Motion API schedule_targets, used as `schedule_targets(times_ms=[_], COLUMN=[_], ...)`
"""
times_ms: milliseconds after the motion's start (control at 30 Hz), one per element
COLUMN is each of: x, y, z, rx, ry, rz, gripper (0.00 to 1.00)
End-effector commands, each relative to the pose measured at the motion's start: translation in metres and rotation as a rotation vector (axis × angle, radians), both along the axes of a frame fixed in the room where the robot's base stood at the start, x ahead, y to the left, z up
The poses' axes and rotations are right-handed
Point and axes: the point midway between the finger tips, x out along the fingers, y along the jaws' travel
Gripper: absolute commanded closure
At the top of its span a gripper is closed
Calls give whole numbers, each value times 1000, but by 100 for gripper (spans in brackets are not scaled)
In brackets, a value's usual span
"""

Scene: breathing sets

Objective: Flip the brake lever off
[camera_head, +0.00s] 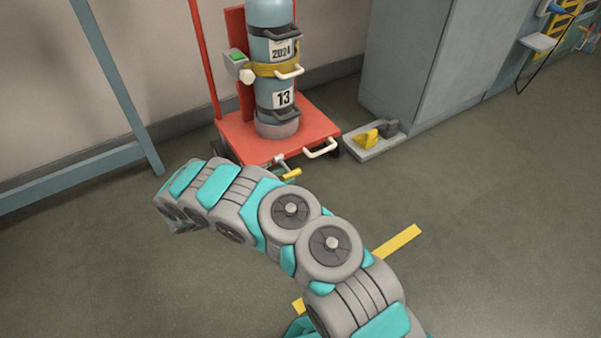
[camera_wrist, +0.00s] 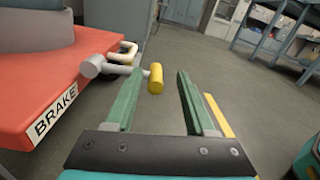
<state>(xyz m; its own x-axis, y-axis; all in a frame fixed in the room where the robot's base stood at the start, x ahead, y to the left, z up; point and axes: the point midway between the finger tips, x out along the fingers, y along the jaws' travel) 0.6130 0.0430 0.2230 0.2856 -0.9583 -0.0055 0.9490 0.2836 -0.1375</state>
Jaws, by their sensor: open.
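The brake lever has a yellow grip (camera_wrist: 155,78) on a grey bar that sticks out from the front edge of the red cart (camera_wrist: 75,75). A "BRAKE" label (camera_wrist: 54,112) is on the cart's edge beside it. In the head view the lever's yellow grip (camera_head: 291,174) shows just beyond my arm, at the front of the red cart (camera_head: 262,150). My gripper (camera_wrist: 160,74) is open, with green fingers. In the wrist view the yellow grip appears between the fingertips, nearer the left one; I cannot tell whether they touch.
A blue-grey cylinder (camera_head: 277,95) stands upright on the cart. A white handle (camera_head: 321,148) is at the cart's front. A grey block with a yellow wedge (camera_head: 369,138) lies right of it, by a grey cabinet (camera_head: 410,60). Open floor with a yellow stripe (camera_head: 397,242) lies ahead.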

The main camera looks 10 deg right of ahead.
Motion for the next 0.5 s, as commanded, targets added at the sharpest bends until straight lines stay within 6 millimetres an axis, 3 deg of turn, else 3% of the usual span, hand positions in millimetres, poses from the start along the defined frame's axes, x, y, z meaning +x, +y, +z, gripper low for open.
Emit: schedule_targets(times_ms=[233,500], x=[3,14], y=[4,-32], z=[-10,-10], rx=[-13,-11], ry=[16,15], rz=[26,22], gripper=[45,45])
